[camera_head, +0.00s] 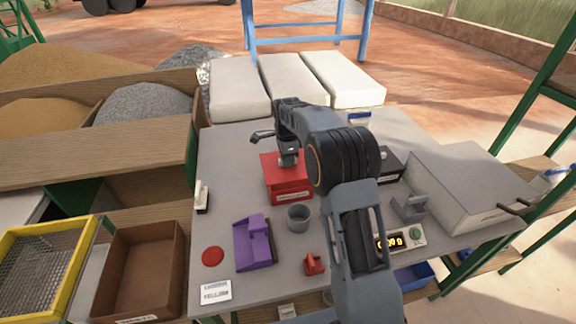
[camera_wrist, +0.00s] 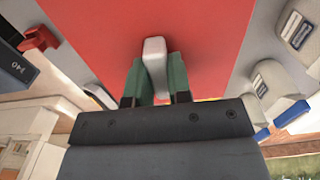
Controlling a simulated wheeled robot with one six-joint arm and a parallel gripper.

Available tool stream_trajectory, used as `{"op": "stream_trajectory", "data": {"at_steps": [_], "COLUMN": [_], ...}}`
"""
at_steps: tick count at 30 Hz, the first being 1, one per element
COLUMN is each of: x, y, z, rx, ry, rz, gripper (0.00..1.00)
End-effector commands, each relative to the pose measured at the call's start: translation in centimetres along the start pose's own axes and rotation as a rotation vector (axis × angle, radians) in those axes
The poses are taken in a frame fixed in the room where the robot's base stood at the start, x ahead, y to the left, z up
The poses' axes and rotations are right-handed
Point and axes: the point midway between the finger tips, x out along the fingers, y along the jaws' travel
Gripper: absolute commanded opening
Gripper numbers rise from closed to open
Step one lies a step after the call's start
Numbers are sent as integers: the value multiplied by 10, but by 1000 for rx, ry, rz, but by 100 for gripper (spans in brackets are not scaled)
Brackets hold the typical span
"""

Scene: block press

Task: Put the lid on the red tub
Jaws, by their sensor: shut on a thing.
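The red tub (camera_head: 291,197) stands near the back middle of the table, with a pale label on its front. A flat red lid (camera_wrist: 215,45) with a pale grey knob (camera_wrist: 154,62) fills the middle of the wrist view. My gripper (camera_head: 288,158) is over the tub, and in the wrist view its green fingers (camera_wrist: 155,85) are shut on the knob. In the head view the lid (camera_head: 269,162) is at the tub's top, roughly lined up with it. My gripper and arm hide part of the lid. I cannot tell whether it rests on the rim or is held just above.
A grey cup (camera_head: 298,217), a purple block-like fixture (camera_head: 253,242) and a red clamp-like piece (camera_head: 313,264) stand in front of the tub. A black box (camera_head: 390,166) and a large grey case (camera_head: 470,185) are at right. White sacks (camera_head: 290,80) lie behind.

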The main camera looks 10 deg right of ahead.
Motion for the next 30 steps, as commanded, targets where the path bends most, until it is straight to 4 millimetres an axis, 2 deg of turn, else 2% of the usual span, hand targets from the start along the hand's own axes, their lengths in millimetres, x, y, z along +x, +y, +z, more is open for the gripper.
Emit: {"op": "stream_trajectory", "data": {"at_steps": [3, 10, 20, 27, 30], "x": [20, 47, 61, 90, 91], "y": [-19, -41, -51, -51, -51], "z": [-6, -12, -16, -16, -16], "rx": [0, 0, 0, 0, 0], "ry": [0, 0, 0, 0, 0], "rz": [3, 0, 0, 1, -1], "gripper": [0, 0, 0, 0, 0]}}
